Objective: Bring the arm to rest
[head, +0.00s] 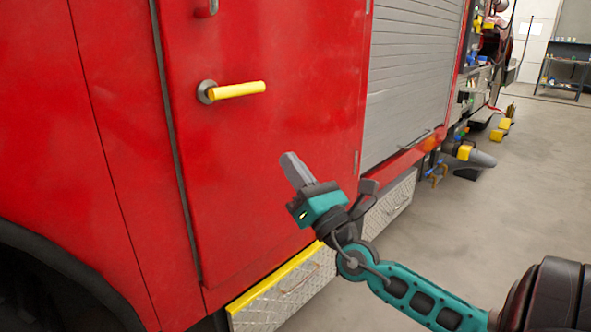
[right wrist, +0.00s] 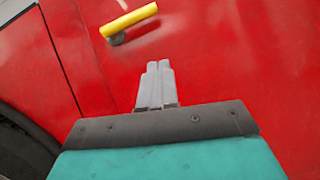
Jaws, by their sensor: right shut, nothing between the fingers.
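My right gripper (head: 293,168) shows in the head view, its arm coming in from the lower right. Its fingers are closed together and empty, pointing up and left in front of a red truck door (head: 270,135). It stands below and to the right of the door's yellow handle (head: 238,90), apart from it. In the right wrist view the shut grey fingers (right wrist: 158,75) point toward the red door, and the yellow handle (right wrist: 128,20) is above and left of them. My left gripper is not in view.
A yellow-edged metal step (head: 275,290) lies under the door. A grey roller shutter (head: 412,75) is to the right. Hoses and yellow fittings (head: 470,154) stick out farther back. The grey floor (head: 520,190) at the right is mostly clear. A workbench (head: 562,70) stands far back.

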